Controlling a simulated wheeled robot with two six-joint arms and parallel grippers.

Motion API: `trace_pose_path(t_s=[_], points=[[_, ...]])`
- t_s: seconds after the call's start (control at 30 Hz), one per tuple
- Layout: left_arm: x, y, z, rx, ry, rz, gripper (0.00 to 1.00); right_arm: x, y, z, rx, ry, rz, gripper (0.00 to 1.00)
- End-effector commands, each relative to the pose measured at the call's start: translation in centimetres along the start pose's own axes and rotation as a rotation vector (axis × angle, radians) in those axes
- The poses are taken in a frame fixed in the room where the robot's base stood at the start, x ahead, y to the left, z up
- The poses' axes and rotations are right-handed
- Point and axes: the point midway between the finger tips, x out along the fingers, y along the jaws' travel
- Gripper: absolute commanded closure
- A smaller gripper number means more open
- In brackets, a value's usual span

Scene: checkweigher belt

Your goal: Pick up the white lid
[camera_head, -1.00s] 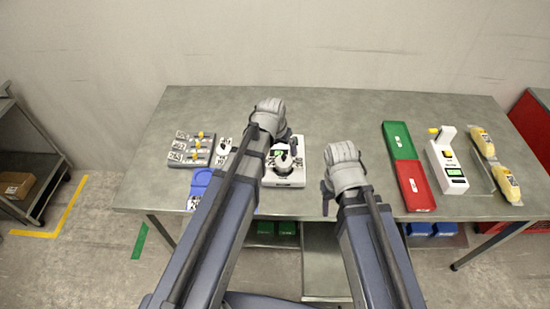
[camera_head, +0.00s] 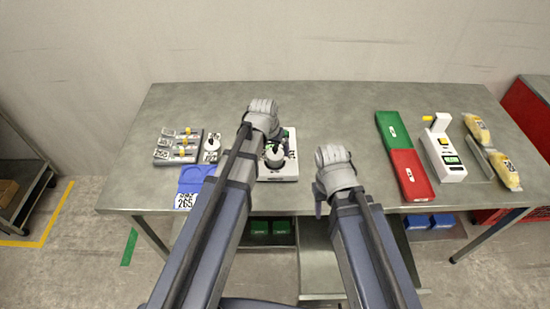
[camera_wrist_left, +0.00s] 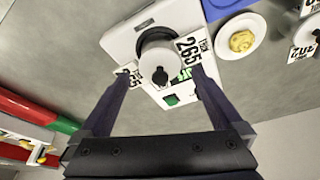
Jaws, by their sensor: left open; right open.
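A round pale lid-like disc with a black knob (camera_wrist_left: 158,62) sits on a dark round body on the white scale (camera_wrist_left: 122,42). In the head view the disc (camera_head: 275,154) shows on the scale (camera_head: 290,172), partly behind my left arm. My left gripper (camera_wrist_left: 167,72) is open, its fingers on either side of the disc; I cannot tell whether they touch it. A flat white disc with a yellow knob (camera_wrist_left: 240,41) lies beside the scale. Another white disc with a dark knob (camera_wrist_left: 308,34) is at the edge. My right gripper (camera_head: 320,203) is open and empty near the table's front edge.
A blue mat (camera_head: 192,180) and a grey rack with yellow knobs (camera_head: 178,148) are left of the scale. Green (camera_head: 392,132) and red (camera_head: 411,175) trays, a white device (camera_head: 443,157) and yellow packs (camera_head: 505,170) stand right. The table's back middle is clear.

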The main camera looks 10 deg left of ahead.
Motion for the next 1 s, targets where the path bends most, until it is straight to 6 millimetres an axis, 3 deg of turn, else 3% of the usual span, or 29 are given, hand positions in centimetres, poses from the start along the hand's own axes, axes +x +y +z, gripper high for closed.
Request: trace_pose_path(t_s=[0.03,0.1,0.4,1.0], points=[[1.27,-0.01,0.09,0.0,0.0,0.0,0.0,1.23,-0.12,-0.07,0.0,0.0,0.0,0.5],[1.75,-0.01,0.06,0.0,0.0,0.0,0.0,1.68,-0.16,-0.1,0.0,0.0,0.0,0.5],[1.68,0.01,0.0,0.0,0.0,0.0,0.01,1.6,-0.15,-0.09,0.0,0.0,0.0,0.5],[1.69,0.01,0.0,0.0,0.0,0.0,0.69,1.6,-0.15,-0.09,0.0,0.0,0.0,0.5]])
